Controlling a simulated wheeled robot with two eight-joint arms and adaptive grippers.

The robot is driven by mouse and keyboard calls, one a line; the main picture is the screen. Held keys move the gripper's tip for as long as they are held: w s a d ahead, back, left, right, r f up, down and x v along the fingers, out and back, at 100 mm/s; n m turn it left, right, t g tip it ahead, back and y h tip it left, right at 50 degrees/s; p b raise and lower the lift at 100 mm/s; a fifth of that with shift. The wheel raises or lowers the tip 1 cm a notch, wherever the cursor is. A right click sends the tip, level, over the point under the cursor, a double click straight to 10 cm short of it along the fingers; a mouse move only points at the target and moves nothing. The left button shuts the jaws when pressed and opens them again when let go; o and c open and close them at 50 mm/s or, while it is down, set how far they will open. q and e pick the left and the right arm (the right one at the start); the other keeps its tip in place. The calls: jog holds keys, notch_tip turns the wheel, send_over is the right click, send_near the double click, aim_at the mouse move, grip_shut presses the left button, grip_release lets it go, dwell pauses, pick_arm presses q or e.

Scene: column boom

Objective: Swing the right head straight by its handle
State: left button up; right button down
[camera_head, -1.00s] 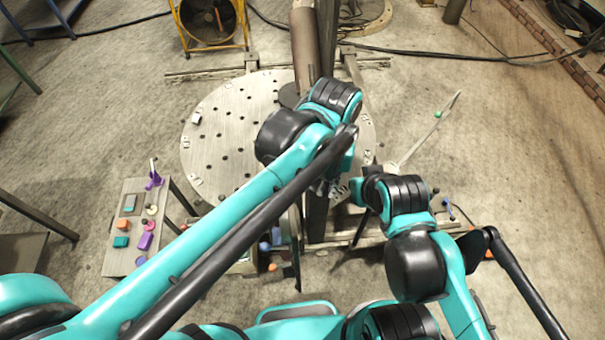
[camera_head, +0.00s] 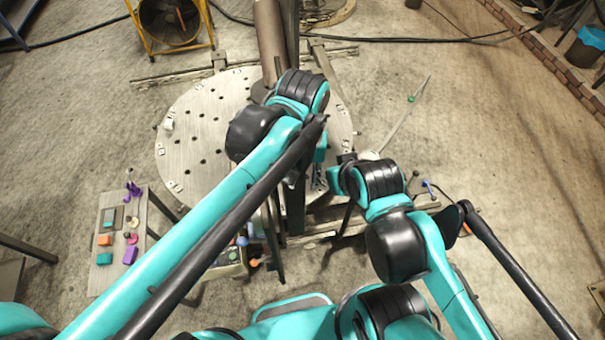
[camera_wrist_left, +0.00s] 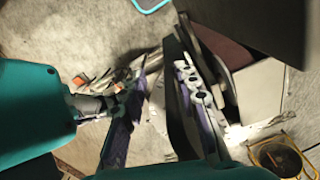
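I cannot single out the right head; my arms and a dark post (camera_head: 295,205) cover the middle of the head view. A thin pale rod (camera_head: 393,128) with a green knob (camera_head: 411,98) slants up to the right of the round plate; I cannot tell what it belongs to. My left arm reaches over the plate, its gripper mostly hidden under the wrist. In the left wrist view my left gripper (camera_wrist_left: 166,62) has its two purple-grey fingers apart, with floor and a dark edge between them.
A round perforated plate (camera_head: 195,135) lies behind my left arm. A brown cylinder (camera_head: 270,40) stands at the back, near a yellow-framed fan (camera_head: 173,20). A small table (camera_head: 108,223) with coloured pieces is at the left. Cables cross the floor; the floor at right is open.

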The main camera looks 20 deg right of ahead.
pick_arm(q)
notch_tip(320, 180, up, 12)
dwell(0.5)
jog(key=shift+a, duration=0.1)
